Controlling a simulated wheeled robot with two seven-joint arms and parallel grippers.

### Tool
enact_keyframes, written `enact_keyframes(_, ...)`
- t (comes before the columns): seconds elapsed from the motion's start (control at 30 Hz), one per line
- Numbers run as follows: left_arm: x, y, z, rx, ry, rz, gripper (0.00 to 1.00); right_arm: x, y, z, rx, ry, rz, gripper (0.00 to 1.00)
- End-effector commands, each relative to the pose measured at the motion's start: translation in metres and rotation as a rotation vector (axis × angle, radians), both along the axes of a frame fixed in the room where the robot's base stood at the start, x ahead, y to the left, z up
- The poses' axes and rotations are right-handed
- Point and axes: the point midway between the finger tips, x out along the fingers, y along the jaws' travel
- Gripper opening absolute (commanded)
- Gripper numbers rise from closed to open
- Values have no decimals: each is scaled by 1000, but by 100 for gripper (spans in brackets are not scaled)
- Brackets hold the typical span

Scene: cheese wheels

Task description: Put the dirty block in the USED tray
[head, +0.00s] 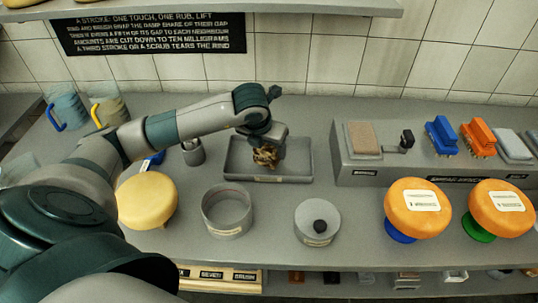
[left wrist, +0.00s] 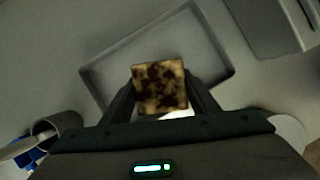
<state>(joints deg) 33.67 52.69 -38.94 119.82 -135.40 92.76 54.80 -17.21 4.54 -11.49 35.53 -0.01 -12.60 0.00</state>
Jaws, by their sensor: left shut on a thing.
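The dirty block (left wrist: 159,87) is tan with dark brown blotches. My left gripper (left wrist: 160,95) is shut on it, with one finger on each side. In the head view the block (head: 265,157) shows below my left gripper (head: 266,146), over the grey tray. The tray (head: 232,160) is shallow and rectangular, with a small label on its front that is too small to read. In the left wrist view the tray (left wrist: 95,75) lies beneath the block and looks empty otherwise. I cannot tell whether the block touches the tray floor. My right gripper is not in view.
A yellow cheese wheel (head: 147,201), a grey ring-shaped pot (head: 227,212) and a lidded round pot (head: 318,222) stand in front of the tray. To the right are orange cheese wheels (head: 417,207) on stands and a grey rack (head: 345,169) with a pad and brushes. Mugs (head: 68,109) stand back left.

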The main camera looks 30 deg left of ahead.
Motion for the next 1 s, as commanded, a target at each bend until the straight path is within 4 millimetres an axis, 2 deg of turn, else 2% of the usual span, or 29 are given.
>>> enact_keyframes(0.27, 0, 0, -1, 0, 0, 0, 29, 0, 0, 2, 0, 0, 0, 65)
enact_keyframes(0.6, 0, -1, -35, -1, 1, 1, 29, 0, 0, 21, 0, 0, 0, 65)
enact_keyframes(1.0, 0, -1, -42, -1, -1, 0, 29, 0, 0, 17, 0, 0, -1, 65)
